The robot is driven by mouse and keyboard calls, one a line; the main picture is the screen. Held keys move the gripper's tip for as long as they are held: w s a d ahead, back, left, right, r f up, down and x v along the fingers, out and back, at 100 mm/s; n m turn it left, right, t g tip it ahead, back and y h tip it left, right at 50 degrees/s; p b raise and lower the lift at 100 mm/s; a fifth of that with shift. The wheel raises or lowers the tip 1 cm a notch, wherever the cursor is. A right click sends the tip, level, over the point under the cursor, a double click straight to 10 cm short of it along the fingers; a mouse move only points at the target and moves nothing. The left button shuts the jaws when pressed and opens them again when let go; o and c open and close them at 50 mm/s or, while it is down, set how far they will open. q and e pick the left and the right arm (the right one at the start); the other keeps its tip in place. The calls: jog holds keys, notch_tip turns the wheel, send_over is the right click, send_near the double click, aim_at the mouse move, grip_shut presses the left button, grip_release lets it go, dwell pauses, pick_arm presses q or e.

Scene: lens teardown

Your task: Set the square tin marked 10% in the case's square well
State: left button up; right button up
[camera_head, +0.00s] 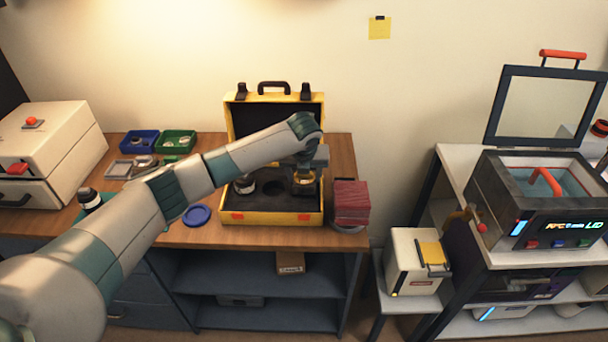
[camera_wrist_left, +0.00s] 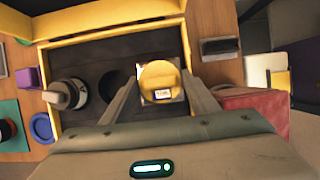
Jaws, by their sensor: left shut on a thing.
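The yellow case (camera_head: 270,218) stands open on the wooden bench, with dark foam inside; it fills the upper part of the left wrist view (camera_wrist_left: 110,32). My left gripper (camera_head: 304,176) is over the right part of the case. It is shut on a square tin (camera_wrist_left: 160,82) with a round yellow top and a small label too small to read surely. An empty round well (camera_wrist_left: 113,86) shows left of the tin. The square well is not visible, and I cannot tell how far the tin is above the foam. My right gripper is not in view.
A dark and silver cylindrical part (camera_wrist_left: 66,95) stands in the case's left side. A red stack (camera_head: 351,202) is close to the case's right. A blue ring-shaped dish (camera_head: 197,215) lies to its left. Blue (camera_head: 138,143) and green (camera_head: 175,143) trays are farther back left.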

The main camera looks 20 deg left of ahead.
pick_arm(q)
jog(key=shift+f, duration=1.3)
jog(key=o, duration=1.1)
jog(key=shift+s+a, duration=0.1)
jog(key=shift+d, duration=0.25)
